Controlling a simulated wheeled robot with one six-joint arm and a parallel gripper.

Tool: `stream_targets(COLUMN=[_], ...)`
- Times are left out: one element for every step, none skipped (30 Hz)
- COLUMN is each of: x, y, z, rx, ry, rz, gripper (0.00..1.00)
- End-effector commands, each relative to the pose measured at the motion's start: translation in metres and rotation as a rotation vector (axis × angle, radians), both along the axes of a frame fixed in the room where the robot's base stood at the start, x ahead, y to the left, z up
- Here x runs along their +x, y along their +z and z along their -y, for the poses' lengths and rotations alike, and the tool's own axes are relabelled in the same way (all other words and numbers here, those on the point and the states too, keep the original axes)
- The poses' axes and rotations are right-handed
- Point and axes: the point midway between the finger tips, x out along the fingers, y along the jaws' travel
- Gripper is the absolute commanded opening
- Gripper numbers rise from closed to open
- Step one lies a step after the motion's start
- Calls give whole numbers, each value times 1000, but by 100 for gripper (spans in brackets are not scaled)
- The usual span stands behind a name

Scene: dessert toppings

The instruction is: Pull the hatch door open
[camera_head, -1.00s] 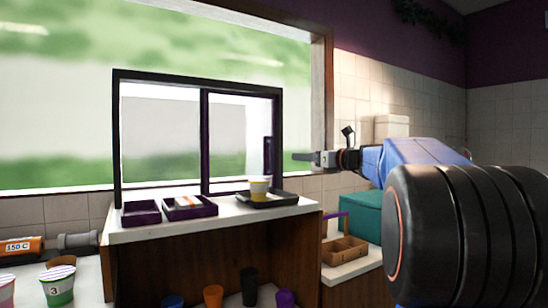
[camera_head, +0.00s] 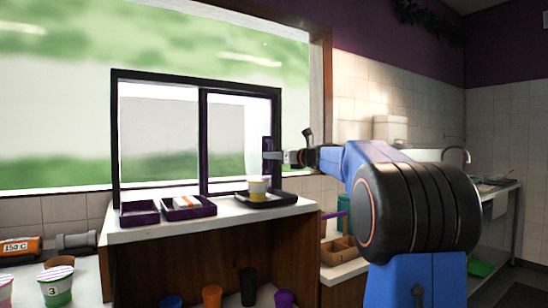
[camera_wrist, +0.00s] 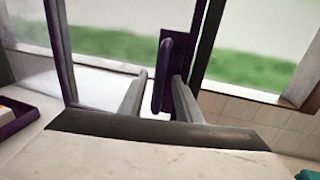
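The hatch door (camera_head: 203,150) is a dark-framed glass panel in the serving window; it looks closed. Its purple upright handle (camera_wrist: 162,78) is on a purple plate at the door's right edge. My gripper (camera_head: 267,155) is at the handle's height at that edge. In the wrist view, its two grey fingers (camera_wrist: 160,88) are apart, one on each side of the handle bar. The handle is between them, with a visible gap to the left finger. I cannot tell whether the right finger touches it.
Below the hatch, a white counter (camera_head: 225,218) holds purple trays (camera_head: 139,213) and a black tray (camera_head: 290,200) with a yellow-and-white cup (camera_head: 258,189). A cardboard box (camera_head: 343,249) is lower right. A striped-lid cup (camera_head: 57,287) stands lower left.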

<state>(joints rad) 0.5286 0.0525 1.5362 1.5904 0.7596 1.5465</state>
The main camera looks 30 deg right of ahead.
Motion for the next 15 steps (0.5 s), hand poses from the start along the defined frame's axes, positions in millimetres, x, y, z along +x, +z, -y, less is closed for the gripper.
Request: stream_targets(x=[2,2,3,3,3,2,2,2,2,2,2,2,2,2,2], y=[0,0,0,0,0,0,0,0,0,0,0,0,0,0,0], z=[0,-1,0,0,0,0,0,0,0,0,0,0,0,0,0], rx=[0,0,0,0,0,0,0,0,0,0,0,0,0,0,0], ry=[0,0,0,0,0,0,0,0,0,0,0,0,0,0,0], rz=[0,-1,-1,-1,-1,-1,0,0,0,-1,0,0,0,0,0], gripper=[31,31,31,31,31,31,31,31,31,24,17,7,0,0,0])
